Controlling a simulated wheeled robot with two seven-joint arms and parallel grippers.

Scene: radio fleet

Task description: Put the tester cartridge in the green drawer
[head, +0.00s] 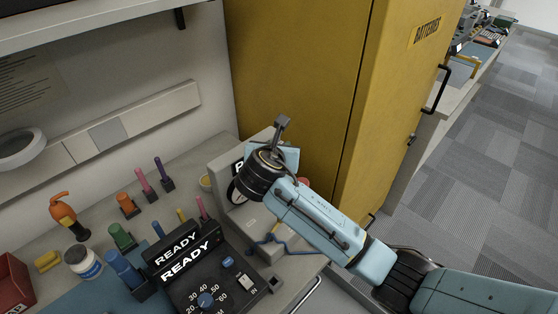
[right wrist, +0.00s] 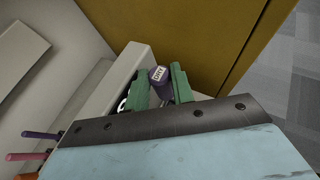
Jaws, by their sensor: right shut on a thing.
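My right gripper (right wrist: 158,86) shows in the right wrist view, with its green fingers shut on a small dark purple block (right wrist: 161,92). The block has a white label with dark lettering too small to read surely; it looks like the tester cartridge. In the head view my right wrist (head: 260,177) is above a pale grey box at the back of the bench, and it hides the fingers and the block. I cannot see a green drawer in either view. My left gripper is not in view.
A black READY tester (head: 208,284) stands in front of the grey box (head: 222,166). A blue cable (head: 285,246) lies nearby. A yellow cabinet (head: 298,70) stands behind.

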